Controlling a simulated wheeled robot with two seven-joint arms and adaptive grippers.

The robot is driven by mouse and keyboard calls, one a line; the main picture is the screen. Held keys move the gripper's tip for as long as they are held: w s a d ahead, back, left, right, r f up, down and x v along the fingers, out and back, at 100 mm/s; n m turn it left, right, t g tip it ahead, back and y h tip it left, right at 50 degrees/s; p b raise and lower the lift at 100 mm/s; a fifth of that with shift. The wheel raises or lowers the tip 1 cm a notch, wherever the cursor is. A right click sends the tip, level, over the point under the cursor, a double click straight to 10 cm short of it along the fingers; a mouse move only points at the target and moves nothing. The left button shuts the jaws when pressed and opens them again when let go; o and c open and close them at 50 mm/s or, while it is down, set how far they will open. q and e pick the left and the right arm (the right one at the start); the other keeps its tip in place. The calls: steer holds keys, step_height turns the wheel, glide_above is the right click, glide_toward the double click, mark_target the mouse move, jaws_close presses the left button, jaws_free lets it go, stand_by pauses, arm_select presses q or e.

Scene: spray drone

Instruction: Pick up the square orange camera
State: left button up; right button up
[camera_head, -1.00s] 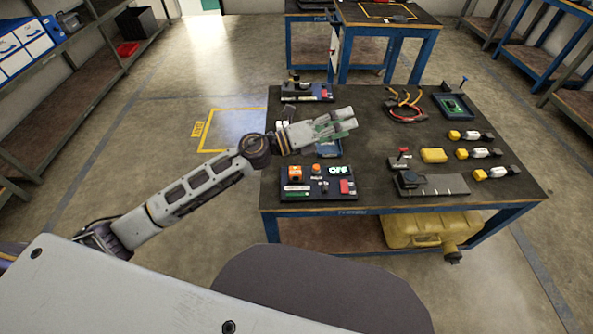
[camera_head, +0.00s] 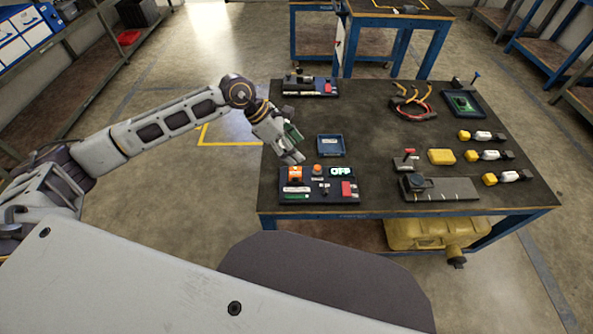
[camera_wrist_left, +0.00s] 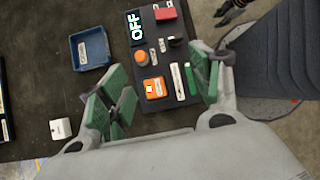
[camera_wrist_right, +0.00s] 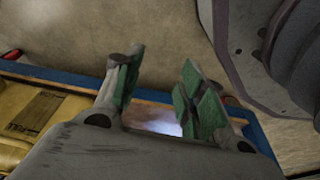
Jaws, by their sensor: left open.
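The square orange camera (camera_head: 295,174) sits at the left end of a dark panel (camera_head: 320,199) on the near left of the table. It also shows in the left wrist view (camera_wrist_left: 155,88), framed between the fingers. My left gripper (camera_head: 291,145) is open and empty, above and just behind the orange camera, pointing down. My right gripper (camera_wrist_right: 160,88) shows only in its wrist view, open and empty, near the table's blue edge.
The panel also holds a round orange button (camera_head: 317,168), a lit OFF sign (camera_head: 340,171) and a red part (camera_head: 348,188). A blue tray (camera_head: 331,154) lies behind it. A white cube (camera_wrist_left: 60,128) is beside the left fingers. A yellow block (camera_head: 441,157) lies farther right.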

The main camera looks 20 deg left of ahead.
arm_select(q)
steer(key=w+a+y, duration=0.1)
steer(key=a+y, duration=0.1)
steer(key=a, duration=0.4)
steer(key=shift+w+f+m+y, duration=0.15)
steer(key=shift+f+m+y, duration=0.15)
steer(key=shift+f, duration=0.05)
arm_select(e)
steer(key=shift+f, duration=0.65)
arm_select(q)
glide_toward(295, 174)
steer(key=w+f, duration=0.2)
steer(key=shift+w+d+f+b, duration=0.2)
steer(key=shift+f+b, duration=0.2)
steer(key=shift+f, duration=0.35)
arm_select(e)
steer(key=shift+w+a+r, duration=0.35)
steer(key=shift+a+r, duration=0.1)
steer(key=shift+r, duration=0.3)
